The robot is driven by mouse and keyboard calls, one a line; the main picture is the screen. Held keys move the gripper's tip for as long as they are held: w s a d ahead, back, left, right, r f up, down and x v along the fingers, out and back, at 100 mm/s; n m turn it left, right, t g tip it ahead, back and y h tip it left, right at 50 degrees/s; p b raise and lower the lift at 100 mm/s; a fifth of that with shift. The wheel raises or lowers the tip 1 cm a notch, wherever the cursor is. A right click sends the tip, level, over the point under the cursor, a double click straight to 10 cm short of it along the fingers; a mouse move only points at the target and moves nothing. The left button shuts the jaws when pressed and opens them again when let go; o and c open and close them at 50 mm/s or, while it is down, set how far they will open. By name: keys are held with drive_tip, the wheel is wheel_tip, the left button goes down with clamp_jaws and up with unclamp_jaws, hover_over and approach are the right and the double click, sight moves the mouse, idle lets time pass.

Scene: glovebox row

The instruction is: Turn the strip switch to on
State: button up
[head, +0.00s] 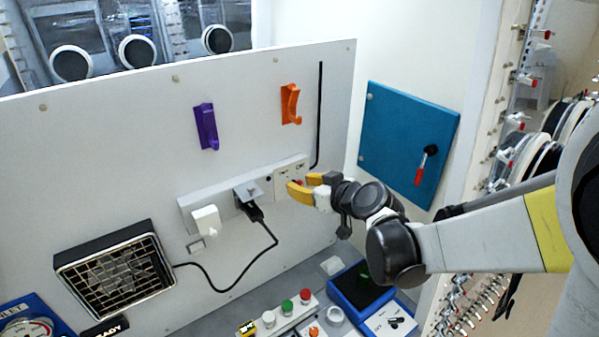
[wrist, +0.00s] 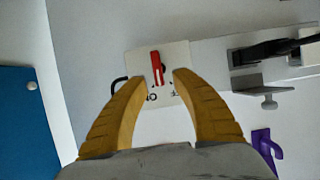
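The power strip (head: 225,190) is a long white bar on the upright panel. At its right end is a pale switch plate (wrist: 181,57) with a red rocker or lever switch (wrist: 156,66), which points up in the wrist view. Small dark marks show under the switch on both sides; I cannot read them surely. My gripper (head: 301,184) is in front of this end of the strip. In the wrist view my gripper (wrist: 159,78) has its yellow fingers apart, with the red switch between and just beyond the tips. Nothing is held. I cannot tell whether the fingers touch it.
A white plug (head: 206,220) and a black plug (head: 252,209) with a cord to the heater (head: 117,272) sit on the strip. Purple (head: 205,127) and orange (head: 290,104) hooks are above. A blue door (head: 400,140) is to the right. A button box (head: 287,309) stands below.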

drive_tip(key=shift+w+a+f, duration=0.2)
drive_tip(key=shift+w+a, duration=0.1)
drive_tip(key=shift+w, duration=0.15)
clamp_jaws()
drive_tip(key=shift+d, duration=0.1)
drive_tip(key=shift+w+d+f+m+g+y+b, duration=0.1)
drive_tip(key=shift+d+m+g+y+b, duration=0.1)
drive_tip(key=shift+m+y+b, duration=0.3)
drive_tip(key=shift+w+d+f+m+g+y+b, duration=0.1)
drive_tip(key=shift+m+g+y+b, duration=0.15)
drive_tip(key=shift+m+b, duration=0.4)
drive_tip(key=shift+d+m+g+y+b, duration=0.1)
drive_tip(key=shift+m+g+y+b, duration=0.15)
drive_tip(key=shift+m+y+b, duration=0.4)
drive_tip(key=shift+r+m+b, duration=0.1)
drive_tip(key=shift+m+b, duration=0.2)
